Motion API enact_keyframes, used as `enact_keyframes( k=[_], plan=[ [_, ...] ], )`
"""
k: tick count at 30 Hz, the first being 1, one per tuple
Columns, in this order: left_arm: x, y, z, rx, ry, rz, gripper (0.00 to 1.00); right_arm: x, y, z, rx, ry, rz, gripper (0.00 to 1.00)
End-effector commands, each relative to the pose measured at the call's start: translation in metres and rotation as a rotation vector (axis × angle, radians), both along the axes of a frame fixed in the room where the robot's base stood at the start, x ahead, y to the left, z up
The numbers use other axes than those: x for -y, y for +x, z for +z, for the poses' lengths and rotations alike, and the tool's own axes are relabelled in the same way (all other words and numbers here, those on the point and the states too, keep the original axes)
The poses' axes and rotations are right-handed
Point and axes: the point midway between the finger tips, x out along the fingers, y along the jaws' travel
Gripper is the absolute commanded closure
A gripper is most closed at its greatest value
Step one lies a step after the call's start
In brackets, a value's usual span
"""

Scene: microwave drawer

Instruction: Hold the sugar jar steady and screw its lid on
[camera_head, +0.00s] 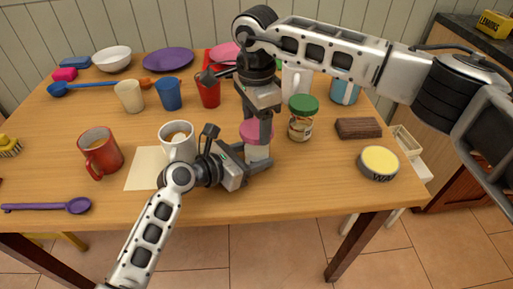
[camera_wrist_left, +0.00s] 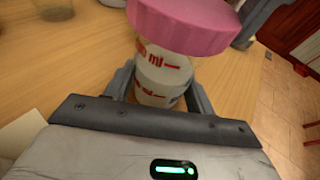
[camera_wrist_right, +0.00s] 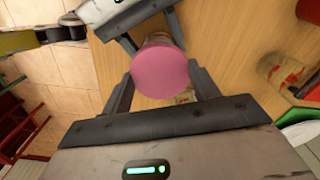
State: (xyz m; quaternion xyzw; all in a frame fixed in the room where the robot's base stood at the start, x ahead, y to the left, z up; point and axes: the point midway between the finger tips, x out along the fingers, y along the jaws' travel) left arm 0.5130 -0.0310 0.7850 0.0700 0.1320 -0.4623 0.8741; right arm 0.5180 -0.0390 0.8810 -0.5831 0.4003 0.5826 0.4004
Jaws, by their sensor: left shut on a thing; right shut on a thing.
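The sugar jar (camera_wrist_left: 160,75) is a clear jar with red markings and pale contents, upright on the table. Its pink lid (camera_head: 256,131) sits on top and looks level; whether it is tight cannot be told. My left gripper (camera_head: 258,156) is shut around the jar body from the left; its fingers also show in the left wrist view (camera_wrist_left: 160,88). My right gripper (camera_head: 258,128) comes down from above, and its fingers are shut on the lid's sides, as the right wrist view shows the lid (camera_wrist_right: 160,72) between them. The right gripper partly hides the lid in the head view.
A green-lidded jar (camera_head: 301,120) stands close to the right. A white mug (camera_head: 177,140) stands behind my left wrist, beside a cream sheet (camera_head: 143,170). A brown block (camera_head: 358,128) and a yellow-topped tin (camera_head: 379,163) lie at right.

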Motion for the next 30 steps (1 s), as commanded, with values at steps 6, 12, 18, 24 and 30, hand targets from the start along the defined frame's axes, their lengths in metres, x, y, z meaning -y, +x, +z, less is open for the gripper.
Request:
enact_keyframes(
  k=[6, 12, 18, 24, 30],
  plan=[
    [-0.0015, 0.001, -0.0005, -0.002, 0.0, 0.005, 0.86, 0.0005, -0.0009, -0.0002, -0.004, -0.003, -0.245, 0.67],
    [-0.002, 0.0014, -0.0006, -0.001, 0.0, 0.007, 0.86, 0.0004, -0.0011, -0.0002, -0.005, -0.003, -0.414, 0.67],
    [-0.0026, 0.0018, -0.0006, -0.002, 0.0, 0.009, 0.86, 0.0004, -0.0015, -0.0001, -0.006, -0.004, -0.658, 0.67],
    [-0.0033, 0.0024, -0.0006, -0.002, 0.0, 0.01, 0.86, 0.0001, -0.0019, -0.0001, -0.007, -0.004, -0.804, 0.67],
    [-0.0038, 0.0028, -0.0007, -0.002, 0.0, 0.012, 0.86, -0.0002, -0.0022, 0.0, -0.007, -0.005, -0.802, 0.29]
  ],
)
